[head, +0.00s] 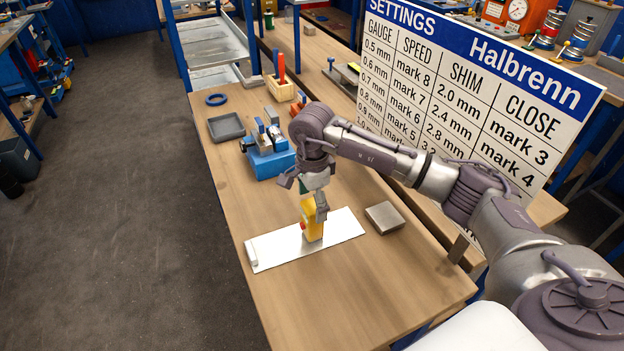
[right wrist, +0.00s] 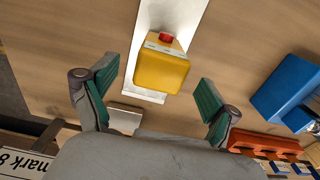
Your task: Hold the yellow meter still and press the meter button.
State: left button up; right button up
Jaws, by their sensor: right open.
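The yellow meter (head: 313,231) stands on a pale metal sheet (head: 270,248) on the wooden bench. The red meter button (head: 303,225) is on the meter's side, facing left in the head view. My right gripper (head: 305,199) is just above the meter, pointing down, and partly hides its top. In the right wrist view, the meter (right wrist: 162,72) and its red button (right wrist: 166,38) show between and beyond the spread green finger pads. The gripper is open and empty; no contact with the meter is visible. My left gripper is not in view.
A grey block (head: 383,217) lies right of the sheet. A blue fixture (head: 268,163), a grey tray (head: 226,127) and a blue ring (head: 216,99) stand farther back. A large settings board (head: 470,90) rises behind my right arm. The bench front is clear.

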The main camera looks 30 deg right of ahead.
aim_at(302, 226)
notch_tip(302, 226, down, 4)
jog(key=shift+f+p, duration=0.15)
jog(key=shift+p, duration=0.4)
jog(key=shift+f, duration=0.85)
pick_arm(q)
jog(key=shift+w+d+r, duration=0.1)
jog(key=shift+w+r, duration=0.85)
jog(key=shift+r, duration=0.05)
pick_arm(e)
jog(key=c, duration=1.3)
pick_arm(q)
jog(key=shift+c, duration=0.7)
pick_arm(e)
jog(key=shift+c, duration=0.6)
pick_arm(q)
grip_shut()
